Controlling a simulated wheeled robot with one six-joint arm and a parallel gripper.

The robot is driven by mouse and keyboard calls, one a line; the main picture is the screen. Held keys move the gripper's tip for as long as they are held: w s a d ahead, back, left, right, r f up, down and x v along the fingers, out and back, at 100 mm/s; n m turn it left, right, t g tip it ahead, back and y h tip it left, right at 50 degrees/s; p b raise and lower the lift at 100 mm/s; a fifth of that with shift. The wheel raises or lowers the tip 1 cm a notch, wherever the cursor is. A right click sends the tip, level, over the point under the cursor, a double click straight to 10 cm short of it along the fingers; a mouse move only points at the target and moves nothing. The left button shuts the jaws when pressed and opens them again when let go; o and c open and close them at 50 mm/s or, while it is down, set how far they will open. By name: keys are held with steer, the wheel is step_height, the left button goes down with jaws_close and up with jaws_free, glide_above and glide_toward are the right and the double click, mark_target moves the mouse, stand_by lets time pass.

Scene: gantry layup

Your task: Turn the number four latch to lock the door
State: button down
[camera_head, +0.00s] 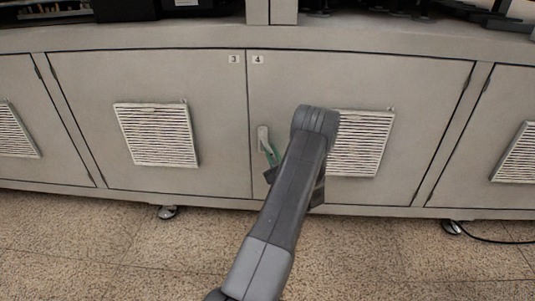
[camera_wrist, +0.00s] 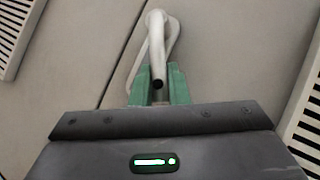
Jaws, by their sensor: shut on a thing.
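The number four latch (camera_head: 263,135) is a light grey handle near the left edge of door 4 (camera_head: 350,80), beside the seam with door 3. In the wrist view the latch (camera_wrist: 155,40) shows as a bent metal handle on an oval plate, its tip pointing toward the camera. My gripper (camera_head: 271,160) is at the latch, mostly behind my arm in the head view. In the wrist view its green fingers (camera_wrist: 158,88) are shut around the lower part of the handle. Door 4 lies flush with its frame. The exact contact inside the fingers is hidden.
Door 3 (camera_head: 85,90) is closed on the left, with a white louvred vent (camera_head: 157,134). Another vent (camera_head: 360,143) on door 4 is partly behind my arm. Cabinet feet (camera_head: 168,212) stand on the speckled floor (camera_head: 80,245). A black cable (camera_head: 490,240) lies at the right.

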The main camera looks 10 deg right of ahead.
steer(key=shift+w+a+f+m+t+h+b, duration=0.1)
steer(key=shift+a+m+t+h+b, duration=0.15)
steer(key=shift+m, duration=0.25)
steer(key=shift+a+f+m+t+h+b, duration=0.1)
steer(key=shift+m+t+h, duration=0.05)
steer(key=shift+m+h, duration=0.3)
steer(key=c, duration=1.4)
jaws_free()
